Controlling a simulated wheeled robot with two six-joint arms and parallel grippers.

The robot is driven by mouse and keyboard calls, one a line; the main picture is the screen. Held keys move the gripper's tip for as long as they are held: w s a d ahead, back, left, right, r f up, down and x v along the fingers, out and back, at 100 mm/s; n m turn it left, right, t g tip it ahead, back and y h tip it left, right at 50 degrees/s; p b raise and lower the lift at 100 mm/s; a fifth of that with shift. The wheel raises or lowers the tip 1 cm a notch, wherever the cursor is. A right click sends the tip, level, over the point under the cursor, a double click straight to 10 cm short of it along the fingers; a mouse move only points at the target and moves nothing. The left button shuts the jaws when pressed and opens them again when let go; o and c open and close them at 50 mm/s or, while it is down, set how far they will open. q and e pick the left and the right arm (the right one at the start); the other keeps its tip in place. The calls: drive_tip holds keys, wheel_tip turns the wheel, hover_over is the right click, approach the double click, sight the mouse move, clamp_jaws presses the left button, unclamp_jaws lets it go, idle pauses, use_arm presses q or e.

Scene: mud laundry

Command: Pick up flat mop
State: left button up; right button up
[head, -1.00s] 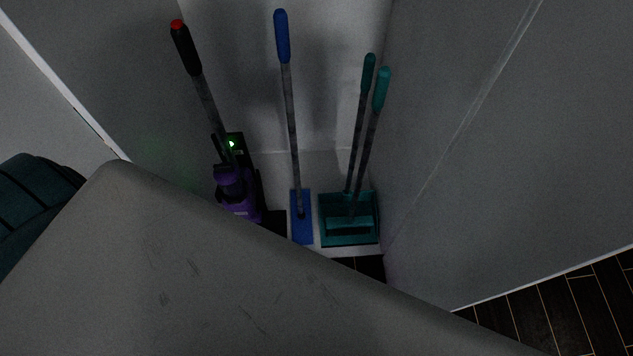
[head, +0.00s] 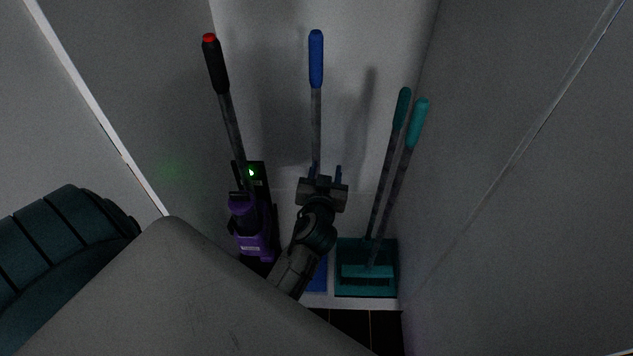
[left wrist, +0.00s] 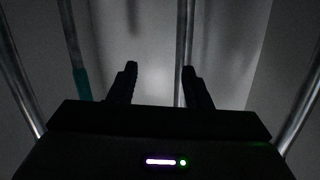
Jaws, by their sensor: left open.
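The flat mop stands upright in a narrow white recess, with a blue grip (head: 316,60), a grey pole and a blue flat head (head: 318,278) on the floor. My left gripper (head: 325,172) is open in front of the pole's lower half, partly hiding pole and head. In the left wrist view, my open fingers (left wrist: 159,68) point forward; a grey pole (left wrist: 184,35), seemingly the mop's, runs close along the inner side of the right-hand finger. I cannot tell whether it lies between the fingers in depth. My right gripper is not in view.
A purple vacuum (head: 252,222) with a red-tipped black handle stands left of the mop. A teal dustpan (head: 367,283) with two teal-gripped poles stands right. Walls close in on both sides. A rounded dark teal object (head: 65,240) is at lower left.

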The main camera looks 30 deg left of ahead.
use_arm(q)
drive_tip(key=n+t+y, duration=0.1)
drive_tip(key=n+y, duration=0.1)
approach(316, 126)
drive_tip(key=x, duration=0.2)
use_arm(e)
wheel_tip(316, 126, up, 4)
use_arm(q)
drive_tip(key=shift+y, duration=0.3)
drive_tip(key=x, duration=0.5)
drive_tip(key=shift+w+d, duration=0.1)
drive_tip(key=shift+f+p+x, duration=0.15)
drive_tip(key=shift+p+x, duration=0.3)
drive_tip(key=shift+x, duration=1.1)
drive_tip(key=shift+f+p+x, duration=0.2)
drive_tip(key=shift+p+x, duration=0.2)
drive_tip(key=shift+x, duration=1.1)
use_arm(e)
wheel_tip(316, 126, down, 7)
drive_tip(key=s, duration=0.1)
use_arm(q)
drive_tip(key=shift+c, duration=0.2)
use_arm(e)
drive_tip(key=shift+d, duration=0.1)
use_arm(q)
clamp_jaws()
